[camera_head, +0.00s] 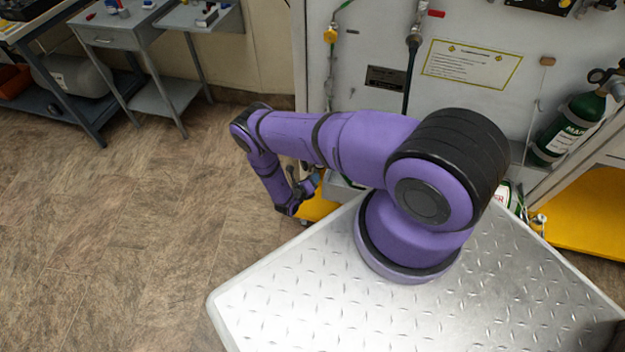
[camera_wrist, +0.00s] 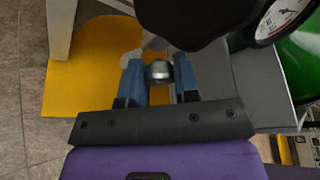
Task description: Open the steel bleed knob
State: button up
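The steel bleed knob (camera_wrist: 158,71) is a small rounded metal piece in the middle of the wrist view. My gripper (camera_wrist: 158,68) has one blue finger on each side of it, near the tips. The knob fills the gap between the fingers, and they look shut on it. A black body just above hides what the knob is mounted on. In the head view my gripper is small, low at the left end of my arm, and its fingers are not clear. The knob cannot be made out there.
A round gauge (camera_wrist: 284,16) and a green cylinder (camera_wrist: 300,62) stand close at the right of the gripper. A yellow base (camera_wrist: 85,62) lies below. In the head view, a white panel (camera_head: 375,45) stands behind my arm. The floor (camera_head: 110,230) at the left is free.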

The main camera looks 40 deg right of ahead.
jog(key=shift+c, duration=0.7)
jog(key=shift+n, duration=0.3)
jog(key=shift+a+f+n+g+h, duration=0.1)
jog(key=shift+n+g+h, duration=0.1)
jog(key=shift+n+h, duration=0.65)
jog(key=shift+f+n+g+h, duration=0.1)
jog(key=shift+n+g+h, duration=0.2)
jog(key=shift+n, duration=0.95)
jog(key=o, duration=0.9)
jog(key=v, duration=1)
jog(key=shift+s+a, duration=0.15)
jog(key=shift+a, duration=0.25)
